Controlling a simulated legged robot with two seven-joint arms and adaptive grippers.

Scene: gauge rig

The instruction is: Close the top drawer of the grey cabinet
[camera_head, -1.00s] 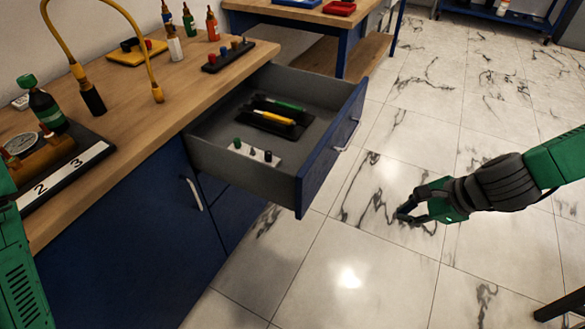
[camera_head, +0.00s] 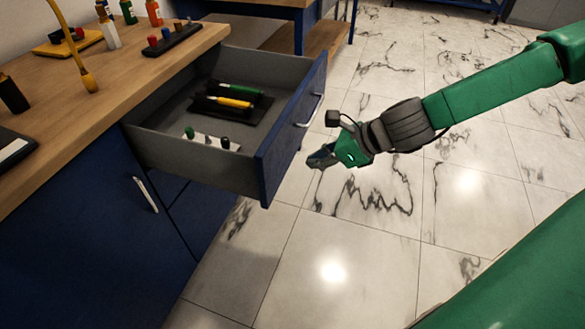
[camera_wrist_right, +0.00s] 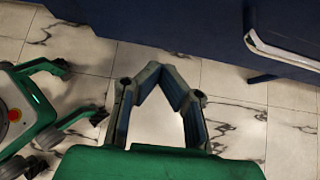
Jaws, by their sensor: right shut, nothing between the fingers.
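The open drawer (camera_head: 205,155) sticks out from the cabinet under the wooden worktop in the head view. Its walls are grey and its front (camera_head: 290,130) is dark blue, as are the cabinet doors (camera_head: 90,240); the cabinet does not look grey. A metal bar handle (camera_head: 312,110) is on the drawer front. My right gripper (camera_head: 318,158) is shut and empty, just to the right of the drawer front and apart from it. In the wrist view, my right fingertips (camera_wrist_right: 165,70) meet below the blue front (camera_wrist_right: 210,30), with the handle (camera_wrist_right: 285,50) to the right. My left gripper is out of view.
The drawer holds a black tray (camera_head: 225,110) with a green and a yellow pen-like tool, and a white strip (camera_head: 215,142) with small knobs. Bottles and a black block (camera_head: 172,42) stand on the worktop (camera_head: 110,100). The marble floor (camera_head: 330,265) is clear.

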